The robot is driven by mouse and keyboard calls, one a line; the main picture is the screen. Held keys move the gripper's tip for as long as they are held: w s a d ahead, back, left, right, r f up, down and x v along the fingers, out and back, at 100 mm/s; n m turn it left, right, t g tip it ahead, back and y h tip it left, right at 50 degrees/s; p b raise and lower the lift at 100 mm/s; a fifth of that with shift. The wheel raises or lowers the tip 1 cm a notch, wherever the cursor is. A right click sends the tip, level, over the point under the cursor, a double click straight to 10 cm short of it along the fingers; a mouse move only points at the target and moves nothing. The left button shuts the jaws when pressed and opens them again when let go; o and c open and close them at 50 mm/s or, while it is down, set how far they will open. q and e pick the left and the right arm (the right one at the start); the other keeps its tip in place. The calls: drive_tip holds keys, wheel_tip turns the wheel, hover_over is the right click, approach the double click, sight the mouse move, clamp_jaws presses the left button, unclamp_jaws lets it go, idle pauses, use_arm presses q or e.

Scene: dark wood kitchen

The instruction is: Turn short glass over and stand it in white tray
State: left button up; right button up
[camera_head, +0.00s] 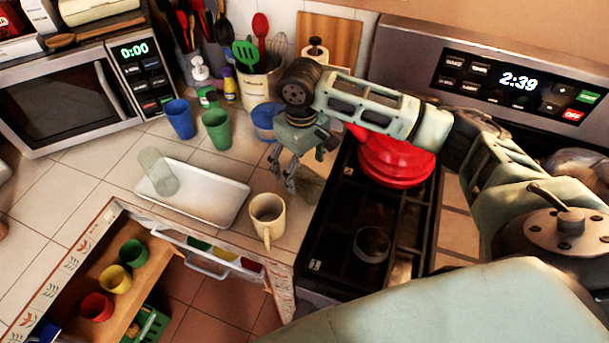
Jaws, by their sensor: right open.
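The white tray (213,207) lies on the tiled counter, left of my right gripper. A clear glass (158,172) stands at the tray's left end; I cannot tell which way up it is. Another clear, faint glass shape (311,187) is on the counter beside the stove, just right of my right gripper's fingers, and looks shorter. My right gripper (283,174) points down above the counter, open with nothing between its fingers. It appears apart from both glasses. My left gripper is out of view.
A cream mug (267,216) stands near the tray's right end. Blue (180,119) and green (216,130) cups stand behind the tray. A red pot (392,160) sits on the stove, with a clear round vessel (372,243) nearer. An open drawer (192,262) lies below the counter edge.

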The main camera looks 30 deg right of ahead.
sight(305, 181)
drive_tip(key=shift+s+f+p, duration=0.25)
drive_tip(key=shift+f+p, duration=0.1)
drive_tip(key=shift+f, duration=0.4)
drive_tip(key=f, duration=0.1)
drive_tip(key=f+p, duration=0.1)
drive_tip(key=f, duration=0.2)
drive_tip(key=shift+w+d+f, duration=0.1)
drive_tip(key=shift+d+f, duration=0.3)
drive_tip(key=c, duration=0.4)
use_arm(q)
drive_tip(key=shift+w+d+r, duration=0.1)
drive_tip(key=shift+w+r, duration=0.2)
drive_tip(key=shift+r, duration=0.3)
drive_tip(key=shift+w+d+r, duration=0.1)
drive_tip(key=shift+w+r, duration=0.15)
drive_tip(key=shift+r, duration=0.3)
use_arm(e)
drive_tip(key=shift+r, duration=0.1)
drive_tip(key=c, duration=1.2)
